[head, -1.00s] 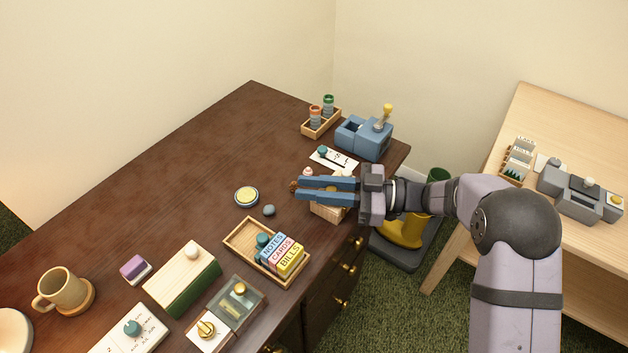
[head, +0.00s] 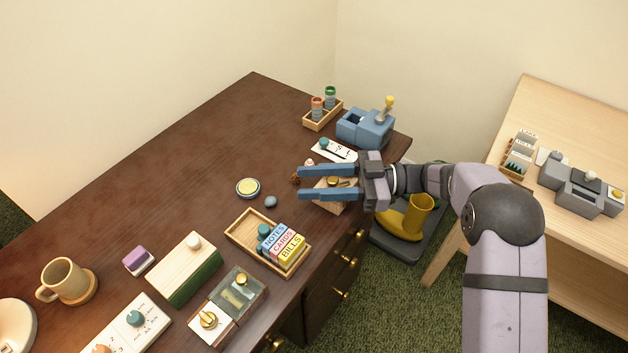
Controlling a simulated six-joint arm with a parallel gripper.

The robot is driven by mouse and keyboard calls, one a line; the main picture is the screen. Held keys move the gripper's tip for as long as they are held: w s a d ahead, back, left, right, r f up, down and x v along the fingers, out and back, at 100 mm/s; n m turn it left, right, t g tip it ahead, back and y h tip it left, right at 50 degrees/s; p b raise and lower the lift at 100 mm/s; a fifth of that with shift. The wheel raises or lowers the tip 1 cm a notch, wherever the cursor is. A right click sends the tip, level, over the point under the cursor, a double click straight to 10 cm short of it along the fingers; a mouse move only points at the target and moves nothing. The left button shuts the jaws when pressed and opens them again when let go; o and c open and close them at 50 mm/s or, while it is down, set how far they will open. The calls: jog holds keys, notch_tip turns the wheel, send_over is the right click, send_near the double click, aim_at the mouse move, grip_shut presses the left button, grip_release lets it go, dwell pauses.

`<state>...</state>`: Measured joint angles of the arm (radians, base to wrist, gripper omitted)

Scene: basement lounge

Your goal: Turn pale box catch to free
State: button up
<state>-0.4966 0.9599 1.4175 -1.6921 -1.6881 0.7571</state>
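A small pale wooden box (head: 330,206) stands near the desk's right edge, partly hidden under my gripper. A brass-coloured catch (head: 334,181) on its top shows in the gap between my two blue fingers. My gripper (head: 302,183) is open and empty, with its fingers pointing left across the box. From this view I cannot tell how high the fingers are above the catch, or whether they touch it. The catch's markings and its turn are too small and covered to read.
A wooden tray (head: 238,239) with labelled blocks lies in front of the box. Behind it are a white plate with a teal knob (head: 324,144) and a blue lever box (head: 362,130). A round tin (head: 248,188) and grey pebble (head: 270,201) lie left. The desk's back left is clear.

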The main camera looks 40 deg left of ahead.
jog(key=shift+w+m+t+y, duration=0.1)
jog(key=shift+m+t+y, duration=0.2)
